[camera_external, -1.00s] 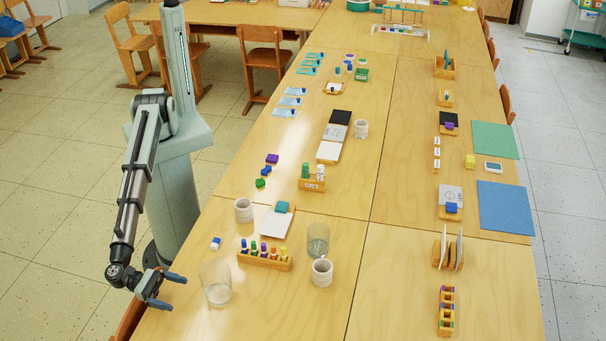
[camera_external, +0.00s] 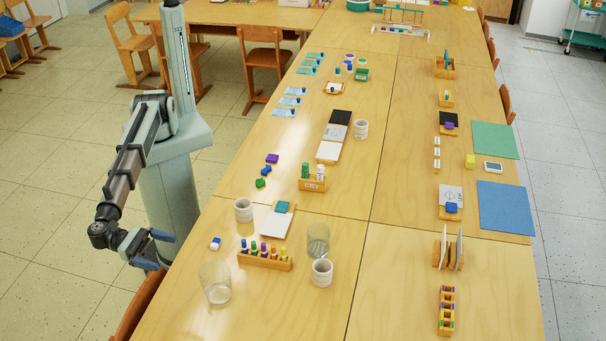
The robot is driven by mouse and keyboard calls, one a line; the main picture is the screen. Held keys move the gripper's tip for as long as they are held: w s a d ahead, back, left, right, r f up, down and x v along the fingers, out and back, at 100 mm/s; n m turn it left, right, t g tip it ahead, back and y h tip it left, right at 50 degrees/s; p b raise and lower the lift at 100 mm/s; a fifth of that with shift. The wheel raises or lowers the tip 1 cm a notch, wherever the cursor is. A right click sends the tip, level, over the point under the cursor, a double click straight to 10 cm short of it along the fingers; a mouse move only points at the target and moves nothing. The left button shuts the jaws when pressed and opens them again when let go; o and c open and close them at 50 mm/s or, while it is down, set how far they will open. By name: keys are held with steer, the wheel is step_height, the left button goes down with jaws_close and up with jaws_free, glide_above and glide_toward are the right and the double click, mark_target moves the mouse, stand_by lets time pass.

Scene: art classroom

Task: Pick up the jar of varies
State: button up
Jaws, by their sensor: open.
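My gripper (camera_external: 157,250) is open and empty, just left of the near table's left edge. A large clear glass jar (camera_external: 216,284) stands upright on the table, to the right of and below my gripper in the picture. A smaller clear glass jar (camera_external: 318,240) stands farther right. I cannot tell which of these is the jar of varies, as no label is readable.
A wooden rack (camera_external: 264,261) of coloured-topped bottles stands between the glass jars. A small blue-and-white block (camera_external: 215,243) lies near the table's left edge. A white pad (camera_external: 275,223) lies behind the rack. A chair back (camera_external: 140,306) stands below my gripper in the picture.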

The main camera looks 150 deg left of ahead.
steer(key=w+a+f+n+g, duration=0.1)
steer(key=w+a+n+g, duration=0.15)
steer(key=a, duration=0.35)
steer(key=w+a+f+n+g, duration=0.1)
steer(key=a+g, duration=0.2)
steer(key=a, duration=0.4)
steer(key=r+n+g+h, duration=0.2)
steer(key=n+g+h, duration=0.6)
steer(key=h, duration=0.4)
glide_above(318, 237)
steer(key=w+d, duration=0.2)
steer(key=w, duration=0.2)
steer(key=f, duration=1.3)
steer(key=shift+s+f, duration=0.25)
steer(key=shift+f, duration=0.05)
steer(key=shift+s+f, duration=0.15)
steer(key=shift+f, duration=1.2)
steer(key=shift+s+f, duration=0.1)
steer(key=shift+f, duration=1.25)
